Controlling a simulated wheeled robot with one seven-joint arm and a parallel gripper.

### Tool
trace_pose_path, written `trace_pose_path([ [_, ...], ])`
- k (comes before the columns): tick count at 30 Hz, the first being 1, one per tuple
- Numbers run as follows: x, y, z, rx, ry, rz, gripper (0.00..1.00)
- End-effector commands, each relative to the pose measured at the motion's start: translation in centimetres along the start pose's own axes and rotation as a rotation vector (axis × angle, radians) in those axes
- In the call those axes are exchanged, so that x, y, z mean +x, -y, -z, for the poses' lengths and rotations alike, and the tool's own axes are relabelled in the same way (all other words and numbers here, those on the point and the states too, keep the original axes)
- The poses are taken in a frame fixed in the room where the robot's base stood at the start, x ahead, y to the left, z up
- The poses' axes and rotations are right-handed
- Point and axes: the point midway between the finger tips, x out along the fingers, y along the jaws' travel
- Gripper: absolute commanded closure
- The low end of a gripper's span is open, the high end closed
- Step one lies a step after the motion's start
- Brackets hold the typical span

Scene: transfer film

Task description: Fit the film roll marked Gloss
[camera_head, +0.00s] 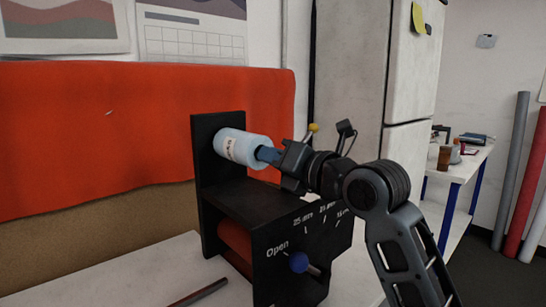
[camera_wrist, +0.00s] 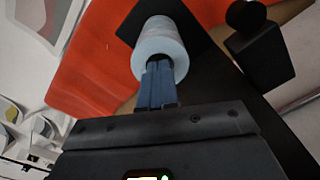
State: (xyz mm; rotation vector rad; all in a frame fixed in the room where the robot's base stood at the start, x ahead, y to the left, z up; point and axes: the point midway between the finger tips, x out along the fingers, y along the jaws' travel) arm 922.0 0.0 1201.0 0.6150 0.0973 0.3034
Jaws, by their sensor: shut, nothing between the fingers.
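A pale blue film roll (camera_head: 232,146) sits sideways against the upright black plate of the black machine (camera_head: 215,190). It carries a small white label whose print I cannot read. My gripper (camera_head: 264,154) is shut with nothing between its fingers, its blue fingertips at the near end of the roll. In the wrist view the roll (camera_wrist: 160,40) is straight ahead, and my shut fingers (camera_wrist: 158,72) meet its near end. I cannot tell whether the tips touch the roll's end or reach into its core.
A red roller (camera_head: 234,242) lies inside the machine. A dark rod (camera_head: 198,292) lies on the white table (camera_head: 150,270). An orange-red sheet hangs behind.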

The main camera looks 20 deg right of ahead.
Motion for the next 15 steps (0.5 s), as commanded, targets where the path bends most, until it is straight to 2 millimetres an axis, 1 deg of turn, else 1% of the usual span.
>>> trace_pose_path([
  [15, 0.79, 0.04, 0.03, 0.000, 0.000, 0.000, 1.00],
])
